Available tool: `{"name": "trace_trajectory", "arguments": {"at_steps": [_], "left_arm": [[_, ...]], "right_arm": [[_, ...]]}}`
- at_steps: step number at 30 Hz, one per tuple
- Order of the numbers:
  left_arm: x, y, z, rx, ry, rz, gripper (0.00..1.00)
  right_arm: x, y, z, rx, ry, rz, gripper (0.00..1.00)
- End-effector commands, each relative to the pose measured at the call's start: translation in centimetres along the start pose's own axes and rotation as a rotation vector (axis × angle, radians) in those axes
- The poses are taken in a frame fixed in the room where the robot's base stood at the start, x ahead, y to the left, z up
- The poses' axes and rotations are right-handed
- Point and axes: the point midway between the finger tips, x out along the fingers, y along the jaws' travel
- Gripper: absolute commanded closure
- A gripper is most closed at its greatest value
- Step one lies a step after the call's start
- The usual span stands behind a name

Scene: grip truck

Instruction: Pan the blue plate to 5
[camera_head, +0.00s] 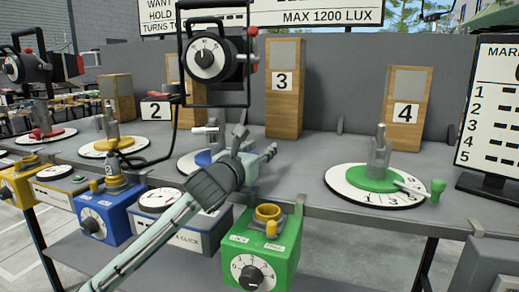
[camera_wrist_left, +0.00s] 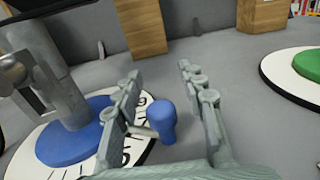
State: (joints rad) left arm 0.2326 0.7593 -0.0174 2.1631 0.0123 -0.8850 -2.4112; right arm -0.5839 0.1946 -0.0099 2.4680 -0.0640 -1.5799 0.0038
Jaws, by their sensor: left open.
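The blue plate (camera_head: 203,158) sits on a white dial disc with dark marks, largely hidden by my left arm in the head view. In the left wrist view the blue plate (camera_wrist_left: 62,140) carries a grey metal post (camera_wrist_left: 62,85). A pale rod runs from it to a blue knob (camera_wrist_left: 163,117). My left gripper (camera_head: 256,142) is open. In the left wrist view the knob shows between its fingers (camera_wrist_left: 158,78), nearer the left finger; I cannot tell whether they touch. The dial's number at the rod is not readable. My right gripper is not in view.
A green plate (camera_head: 372,179) on its numbered dial stands right, with a green knob (camera_head: 438,188). A black-framed lamp (camera_head: 207,57) hangs above. Wooden blocks (camera_head: 284,90) stand behind; a green box (camera_head: 262,258) is at the front edge. The grey bench between the dials is clear.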

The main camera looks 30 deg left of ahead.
Motion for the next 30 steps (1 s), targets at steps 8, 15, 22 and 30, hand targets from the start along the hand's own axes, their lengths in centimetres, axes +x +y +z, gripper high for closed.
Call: {"name": "trace_trajectory", "arguments": {"at_steps": [8,15,22,30], "left_arm": [[0.0,0.0,0.0,0.0,0.0,0.0,0.81],[0.0,0.0,0.0,0.0,0.0,0.0,1.0],[0.0,0.0,0.0,0.0,0.0,0.0,1.0],[-0.9,0.8,0.0,0.013,-0.002,-0.058,1.0]], "right_arm": [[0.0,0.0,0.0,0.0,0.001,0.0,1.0],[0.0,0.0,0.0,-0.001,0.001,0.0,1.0],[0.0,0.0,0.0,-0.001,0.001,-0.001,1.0],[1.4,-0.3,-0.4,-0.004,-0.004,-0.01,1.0]]}}
